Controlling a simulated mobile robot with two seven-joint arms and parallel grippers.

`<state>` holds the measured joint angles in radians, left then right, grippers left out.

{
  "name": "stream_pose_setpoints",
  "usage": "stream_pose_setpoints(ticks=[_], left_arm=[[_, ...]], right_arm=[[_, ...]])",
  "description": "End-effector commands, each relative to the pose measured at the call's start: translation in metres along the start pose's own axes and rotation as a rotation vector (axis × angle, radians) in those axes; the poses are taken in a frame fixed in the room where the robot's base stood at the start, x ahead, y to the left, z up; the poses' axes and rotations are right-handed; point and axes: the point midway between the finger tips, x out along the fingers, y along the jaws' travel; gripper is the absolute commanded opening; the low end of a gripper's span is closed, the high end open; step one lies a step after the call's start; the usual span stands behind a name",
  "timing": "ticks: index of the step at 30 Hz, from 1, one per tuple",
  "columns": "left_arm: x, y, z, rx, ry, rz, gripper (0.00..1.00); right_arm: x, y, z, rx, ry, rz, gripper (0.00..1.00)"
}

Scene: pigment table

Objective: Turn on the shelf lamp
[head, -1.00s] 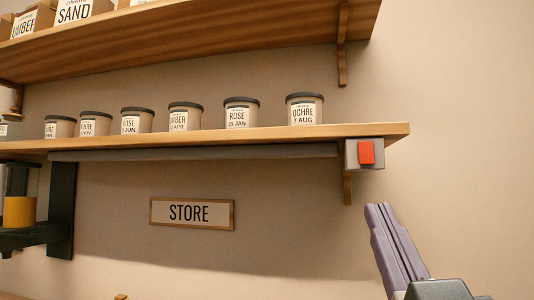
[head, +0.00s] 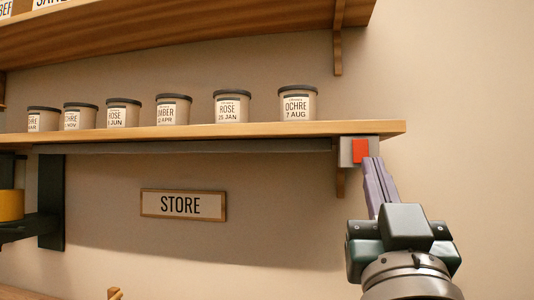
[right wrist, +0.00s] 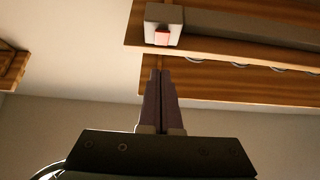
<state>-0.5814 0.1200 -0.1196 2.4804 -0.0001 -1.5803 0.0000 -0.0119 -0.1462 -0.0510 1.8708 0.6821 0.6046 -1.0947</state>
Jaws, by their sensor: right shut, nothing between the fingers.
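The shelf lamp is a long grey bar (head: 190,147) under the lower shelf, and it looks unlit. At its right end is a grey switch box (head: 345,152) with a red rocker (head: 360,150). My right gripper (head: 371,162) is shut and empty, its purple fingertips at the lower right edge of the rocker in the head view. In the right wrist view the fingers (right wrist: 160,74) point toward the box and red rocker (right wrist: 162,37), with a gap in the picture. I cannot tell whether they touch. My left gripper is not in view.
Several lidded jars, one marked OCHRE (head: 298,105), stand on the lower shelf (head: 230,132). A wooden bracket (head: 341,183) is below the switch box. A STORE sign (head: 183,205) hangs on the wall. The wall at right is clear.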

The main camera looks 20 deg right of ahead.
Motion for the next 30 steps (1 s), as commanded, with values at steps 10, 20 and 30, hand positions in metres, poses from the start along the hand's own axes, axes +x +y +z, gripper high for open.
stream_pose_setpoints(ticks=[10,20,30], left_arm=[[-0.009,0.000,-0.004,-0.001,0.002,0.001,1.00],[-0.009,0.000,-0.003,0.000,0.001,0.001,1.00],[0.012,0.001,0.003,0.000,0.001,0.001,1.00]], right_arm=[[0.049,-0.001,0.021,-0.002,0.001,-0.002,0.00],[0.055,0.000,0.029,0.000,-0.001,0.000,0.00],[0.052,0.000,0.038,-0.002,0.040,0.000,0.00]])
